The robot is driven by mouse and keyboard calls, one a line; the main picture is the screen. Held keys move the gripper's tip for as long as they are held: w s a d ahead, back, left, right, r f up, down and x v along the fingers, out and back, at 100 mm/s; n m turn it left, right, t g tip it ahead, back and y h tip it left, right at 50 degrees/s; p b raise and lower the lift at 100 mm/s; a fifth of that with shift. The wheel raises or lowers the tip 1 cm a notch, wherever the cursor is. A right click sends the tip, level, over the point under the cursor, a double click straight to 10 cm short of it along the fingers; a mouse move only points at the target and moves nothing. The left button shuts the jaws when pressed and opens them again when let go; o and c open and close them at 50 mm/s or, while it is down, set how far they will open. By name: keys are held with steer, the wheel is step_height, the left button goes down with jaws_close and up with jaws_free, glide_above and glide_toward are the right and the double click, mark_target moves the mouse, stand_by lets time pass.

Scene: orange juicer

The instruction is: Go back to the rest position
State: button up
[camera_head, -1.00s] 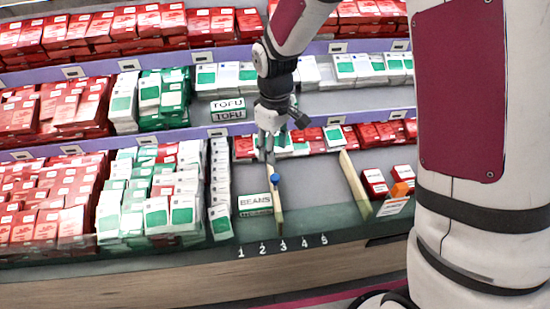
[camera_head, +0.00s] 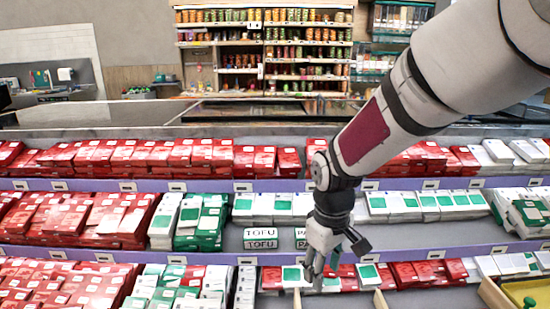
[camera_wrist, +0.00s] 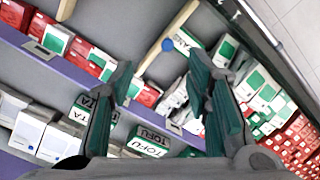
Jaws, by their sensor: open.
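My gripper (camera_head: 318,268) hangs from my arm in front of the shelves in the head view, pointing down. Its fingers are apart and nothing is between them. In the wrist view my gripper (camera_wrist: 165,95) shows two green-padded fingers spread wide over a grey shelf. The fingers look clear of the boxes, though the exact gap to the shelf cannot be told.
Red boxes (camera_head: 60,216) and white-green boxes (camera_head: 430,205) fill the shelves around my gripper. TOFU labels (camera_head: 261,238) mark the middle tier. A yellow-rimmed crate (camera_head: 490,293) stands at the lower right. The space above the top tier is open.

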steer(key=s+d+r+m+t+p, duration=0.2)
steer(key=s+d+r+m+p, duration=0.3)
steer(key=s+r, duration=0.8)
steer(key=s+d+r+m, duration=0.1)
steer(key=s+r, duration=0.2)
steer(key=s, duration=0.3)
steer(key=s+d+r+m+t+p, duration=0.1)
steer(key=s+d+r, duration=0.1)
steer(key=s+r, duration=0.2)
steer(key=shift+s+d, duration=0.25)
steer(key=shift+s, duration=1)
